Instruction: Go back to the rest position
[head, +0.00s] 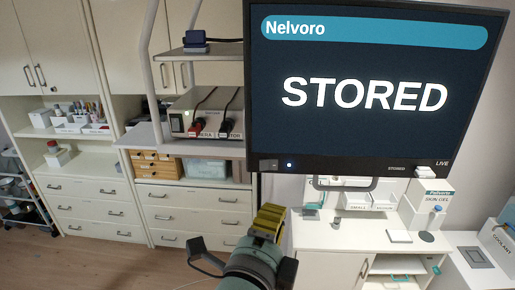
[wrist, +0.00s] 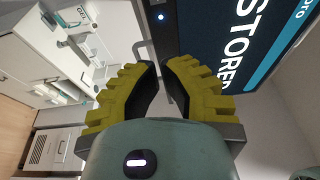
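My gripper (head: 269,214) is low in the middle of the head view, in front of the white cabinets and just below the monitor. Its yellow ridged fingers also show in the wrist view (wrist: 158,68). A narrow gap shows between their tips, with nothing held in it. The monitor (head: 370,95) reads "Nelvoro" and "STORED", with a small lit blue dot at its lower left. In the wrist view the monitor (wrist: 235,45) appears turned on its side, beyond the right finger.
A shelf unit with a device box (head: 207,112) stands left of the monitor. A white counter (head: 340,236) with boxes and a skin gel carton (head: 433,203) lies behind and below it. A trolley (head: 22,200) stands far left. Wooden floor (head: 80,262) is open at lower left.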

